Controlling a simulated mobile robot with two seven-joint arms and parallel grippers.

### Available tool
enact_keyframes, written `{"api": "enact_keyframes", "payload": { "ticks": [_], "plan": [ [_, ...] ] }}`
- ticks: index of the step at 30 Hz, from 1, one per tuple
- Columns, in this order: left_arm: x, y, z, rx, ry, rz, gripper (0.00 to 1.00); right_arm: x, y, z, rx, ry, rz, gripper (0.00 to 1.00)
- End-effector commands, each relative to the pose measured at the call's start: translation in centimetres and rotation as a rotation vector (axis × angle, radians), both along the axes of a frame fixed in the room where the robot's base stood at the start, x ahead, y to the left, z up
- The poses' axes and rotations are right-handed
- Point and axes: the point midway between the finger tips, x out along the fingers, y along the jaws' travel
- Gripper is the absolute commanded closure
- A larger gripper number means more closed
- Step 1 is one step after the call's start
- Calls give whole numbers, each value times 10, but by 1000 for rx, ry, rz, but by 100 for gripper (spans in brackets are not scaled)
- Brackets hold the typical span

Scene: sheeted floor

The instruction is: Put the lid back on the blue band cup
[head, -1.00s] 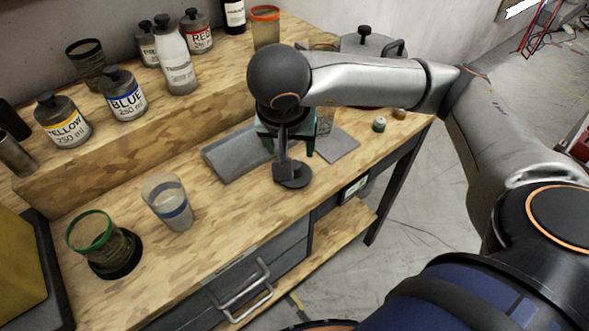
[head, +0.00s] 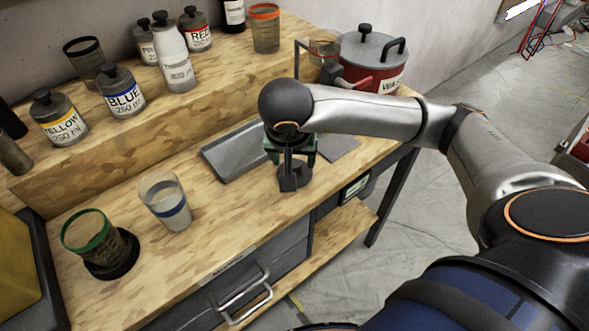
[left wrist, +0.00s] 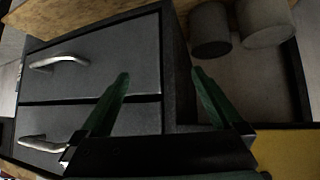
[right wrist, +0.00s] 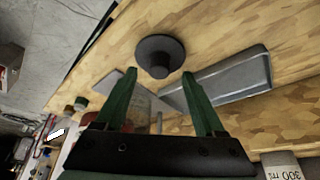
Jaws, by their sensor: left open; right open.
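The blue band cup (head: 168,204) is a clear cup with a blue band. It stands upright and uncovered on the wooden bench. A dark round lid with a knob (head: 297,172) lies on the bench to its right, partly hidden by my right gripper (head: 291,160) in the head view. In the right wrist view the lid (right wrist: 160,57) lies just beyond the fingertips of the open, empty right gripper (right wrist: 160,77). My left gripper (left wrist: 160,76) is open and empty in the left wrist view, in front of grey drawers. It is out of the head view.
A green-rimmed cup (head: 87,234) stands at the left with a dark round base or disc (head: 112,256) around its foot. A grey tray (head: 233,153) lies behind the lid. Bottles (head: 122,93) stand on the raised shelf. A red pot (head: 375,75) is at the back right.

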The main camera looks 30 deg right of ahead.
Motion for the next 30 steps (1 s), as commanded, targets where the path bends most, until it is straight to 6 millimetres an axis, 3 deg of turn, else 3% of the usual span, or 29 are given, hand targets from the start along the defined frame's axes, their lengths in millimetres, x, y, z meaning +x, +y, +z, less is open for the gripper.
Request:
{"api": "enact_keyframes", "payload": {
  "ticks": [6,18,30],
  "plan": [
    [0,0,4,0,0,0,0,6,-7,-26,0,2,-2,29],
    [0,0,4,0,-1,0,0,8,-8,-29,0,0,0,29],
    [0,0,4,0,-1,0,0,8,-8,-29,0,0,-1,74]
  ]
}}
